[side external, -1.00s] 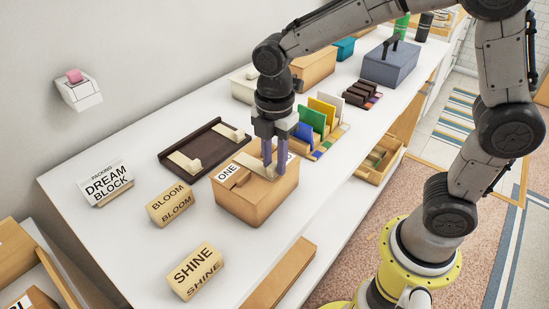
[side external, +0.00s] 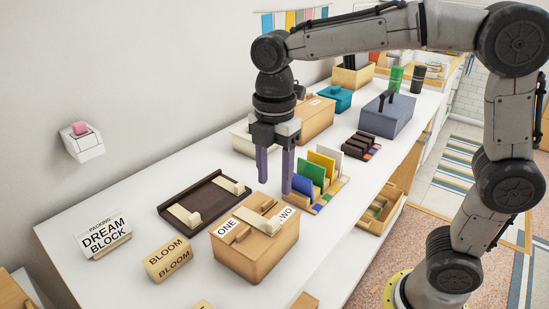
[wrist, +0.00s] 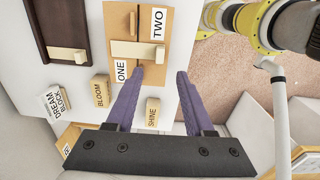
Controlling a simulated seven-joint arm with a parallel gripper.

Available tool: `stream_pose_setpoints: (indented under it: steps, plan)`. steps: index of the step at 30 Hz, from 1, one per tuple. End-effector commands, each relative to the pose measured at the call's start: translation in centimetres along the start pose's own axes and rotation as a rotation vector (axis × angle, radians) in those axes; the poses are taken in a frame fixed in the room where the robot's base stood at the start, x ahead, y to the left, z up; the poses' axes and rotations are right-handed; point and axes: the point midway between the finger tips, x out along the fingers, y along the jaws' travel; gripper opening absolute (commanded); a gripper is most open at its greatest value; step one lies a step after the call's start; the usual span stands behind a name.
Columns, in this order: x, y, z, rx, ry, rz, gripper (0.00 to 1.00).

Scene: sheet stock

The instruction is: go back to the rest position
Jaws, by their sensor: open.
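My gripper (side external: 274,184) hangs from the arm above the white counter. Its two purple fingers are apart with nothing between them. In the wrist view the open fingers (wrist: 160,80) point toward the wooden box. The wooden box (side external: 252,258) stands below the fingers, with "ONE" and "TWO" labels on top. A pale bar (side external: 258,221) lies across the box top, apart from the fingers. The box also shows in the wrist view (wrist: 175,30).
A dark tray (side external: 190,222) with pale blocks lies left of the box. A rack of coloured sheets (side external: 316,172) stands behind right. BLOOM block (side external: 168,260) and DREAM BLOCK sign (side external: 103,238) are at front left. A blue-grey box (side external: 386,117) stands farther back. The air above the counter is free.

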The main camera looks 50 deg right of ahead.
Motion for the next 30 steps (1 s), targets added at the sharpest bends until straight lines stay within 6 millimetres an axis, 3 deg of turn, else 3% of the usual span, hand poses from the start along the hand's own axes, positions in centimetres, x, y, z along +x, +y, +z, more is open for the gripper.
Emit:
stream_pose_setpoints:
  steps: [3, 12, 14, 18, 23, 30]
  plan:
    - [-2.0, 0.1, 0.0, 0.000, 0.000, 0.002, 0.53]
    - [-4.9, -0.2, 0.8, 0.022, 0.007, 0.028, 0.53]
    - [-6.0, -1.0, 1.6, 0.042, 0.013, 0.057, 0.53]
    - [-7.3, -5.1, 4.4, 0.147, 0.029, 0.134, 0.53]
    - [-6.1, -10.4, 7.0, 0.474, 0.076, 0.251, 0.53]
    - [-1.2, -15.9, 8.7, 1.071, 0.218, 0.384, 0.53]
